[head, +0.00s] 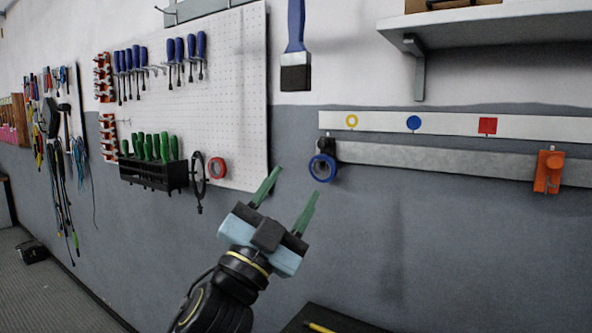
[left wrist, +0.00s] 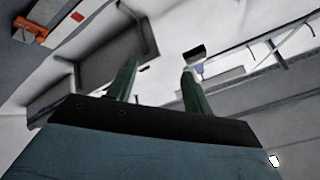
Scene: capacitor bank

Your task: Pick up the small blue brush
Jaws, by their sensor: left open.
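A brush with a blue handle (head: 296,25) and dark bristles hangs bristles-down on the white upper wall, at the top middle of the head view. The top of its handle is cut off by the frame. My left gripper (head: 292,182) is open and empty, its two green fingers pointing up. In the head view it shows below the brush, clearly apart from it. The left wrist view shows the fingers (left wrist: 158,72) spread, with a small dark item (left wrist: 195,52) beyond the right one. I cannot tell if that is the brush. My right gripper is not in view.
A white pegboard (head: 240,70) with blue screwdrivers (head: 172,60) and a black rack (head: 150,173) of green-handled tools is at left. A grey rail (head: 440,160) with blue tape (head: 322,167) and an orange holder (head: 548,172) is at right, below a shelf (head: 490,22).

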